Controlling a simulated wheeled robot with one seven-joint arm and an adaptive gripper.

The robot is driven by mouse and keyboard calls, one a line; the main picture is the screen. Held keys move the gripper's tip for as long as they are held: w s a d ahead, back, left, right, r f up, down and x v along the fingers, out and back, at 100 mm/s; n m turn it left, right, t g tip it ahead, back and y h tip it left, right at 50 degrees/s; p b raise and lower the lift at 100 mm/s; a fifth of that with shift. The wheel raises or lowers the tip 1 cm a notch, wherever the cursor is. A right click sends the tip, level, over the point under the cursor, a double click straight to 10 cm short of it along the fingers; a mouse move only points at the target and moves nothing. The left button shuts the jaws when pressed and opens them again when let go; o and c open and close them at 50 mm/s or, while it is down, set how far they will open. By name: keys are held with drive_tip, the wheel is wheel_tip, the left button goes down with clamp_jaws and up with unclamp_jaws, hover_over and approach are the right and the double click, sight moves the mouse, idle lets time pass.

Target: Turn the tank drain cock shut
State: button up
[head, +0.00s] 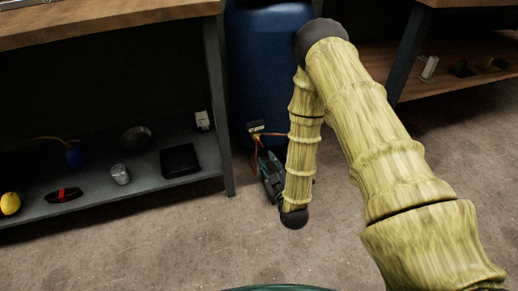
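The blue tank (262,62) stands upright on the floor between two benches, partly behind my arm. Low on its front is a small dark fitting with a pale top (256,127), which looks like the drain cock. A thin orange-red bar (273,134) runs beside it toward my arm, and its exact turn is hard to read. My gripper (260,158) is low in front of the tank, just below the fitting. My forearm hides part of it. Its fingers are too small and dark to tell whether they are open or touching the fitting.
The left bench (112,190) has a lower shelf with a black box (180,160), a metal cup (120,174), a dark round item (136,137) and a yellow object (10,203). Its leg (217,110) stands close left of the tank. Concrete floor (160,245) is clear in front.

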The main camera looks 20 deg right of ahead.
sight(260, 144)
drive_tip(key=w+b, duration=0.2)
drive_tip(key=w, duration=0.3)
drive_tip(key=w+b, duration=0.2)
drive_tip(key=w, duration=0.3)
drive_tip(key=shift+w+a, duration=0.2)
drive_tip(key=shift+w, duration=0.15)
clamp_jaws()
